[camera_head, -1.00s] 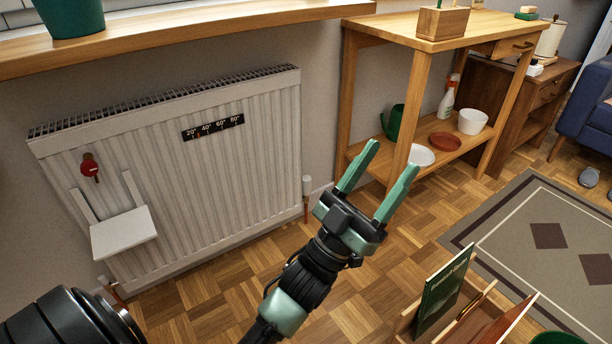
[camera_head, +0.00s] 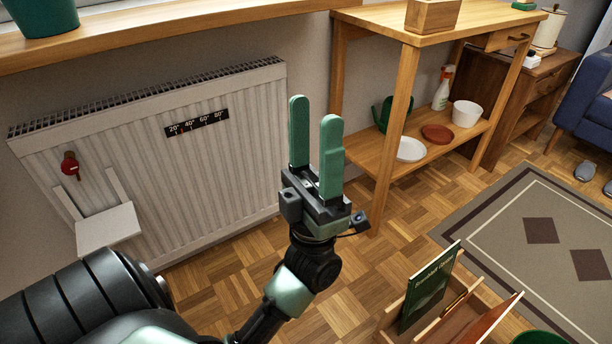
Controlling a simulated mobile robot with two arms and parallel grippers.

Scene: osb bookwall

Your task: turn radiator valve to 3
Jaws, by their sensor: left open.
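The white ribbed radiator (camera_head: 215,170) hangs on the wall at left, below the wooden sill. A red round knob (camera_head: 70,166) shows on its left front; I cannot tell whether it is a valve. The white valve at the radiator's lower right corner, seen in the earlier frame, is hidden behind my left gripper, and no number on it can be read. My left gripper (camera_head: 315,112) is open and empty, green fingers pointing up, in front of the radiator's right edge. I cannot tell its distance from the valve. My right gripper is not in view.
A black temperature strip (camera_head: 197,123) and a white hanging shelf (camera_head: 108,229) are on the radiator. A wooden shelf table (camera_head: 399,120) stands close to its right. A wooden rack (camera_head: 392,323) with a green book (camera_head: 428,288) stands at lower right. Parquet floor between is clear.

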